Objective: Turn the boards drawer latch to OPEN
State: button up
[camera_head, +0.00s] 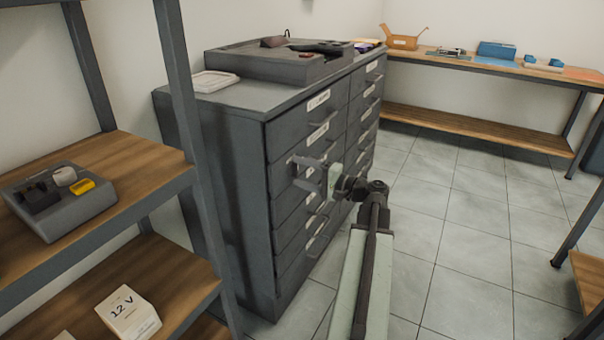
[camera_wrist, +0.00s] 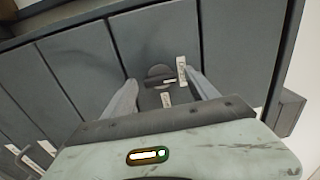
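The grey drawer cabinet (camera_head: 235,150) stands left of centre in the head view, with two columns of drawers. In the wrist view a round dark latch (camera_wrist: 158,72) sits on a grey drawer front, with a small pale bar across it. Two pale label plates are by it, one at its right (camera_wrist: 182,69) and one below (camera_wrist: 166,99); their words are too small to read. My gripper (camera_head: 308,172) is at the near column of drawers. In the wrist view its fingers (camera_wrist: 162,86) are apart, on either side of the latch, with no contact visible. The latch is not distinguishable in the head view.
A wooden shelf unit (camera_head: 150,160) stands close at the left, holding a grey device and a 12 V box (camera_head: 128,313). A tray (camera_head: 285,62) lies on the cabinet. A workbench (camera_head: 480,66) runs along the back. Tiled floor (camera_head: 460,215) is clear right of my arm.

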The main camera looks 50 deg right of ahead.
jog(key=v, duration=0.7)
jog(key=shift+s, duration=0.4)
jog(key=shift+d, duration=0.1)
